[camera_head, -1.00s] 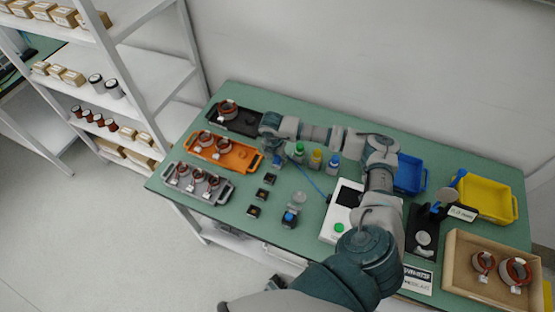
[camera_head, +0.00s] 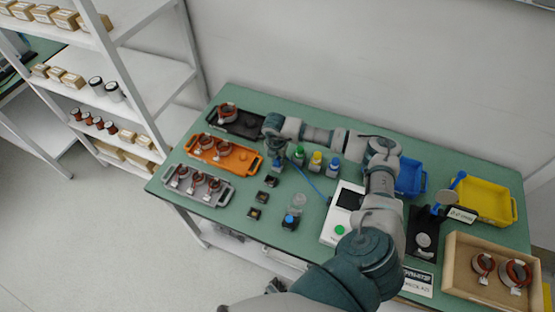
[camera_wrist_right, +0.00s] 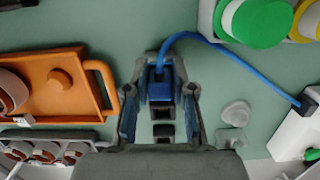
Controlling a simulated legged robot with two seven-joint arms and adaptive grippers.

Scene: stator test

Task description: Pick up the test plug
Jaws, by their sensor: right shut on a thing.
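The test plug (camera_wrist_right: 160,90) is a blue plug on a blue cable. In the right wrist view it sits between the two fingers of my right gripper (camera_wrist_right: 160,108), which is shut on it. In the head view my right gripper (camera_head: 276,163) points down at the back middle of the green table, right of the orange tray. The blue cable (camera_head: 315,186) runs from there to the white tester (camera_head: 343,222); it also shows in the right wrist view (camera_wrist_right: 225,50). My left gripper is not in view.
The orange tray (camera_wrist_right: 108,78) lies close on the left in the right wrist view. Bottles with green (camera_head: 298,156), yellow and blue caps stand right of the gripper. Small dark blocks (camera_head: 262,197) and a clear-topped piece lie in front. A grey tray (camera_head: 216,200) holds stators.

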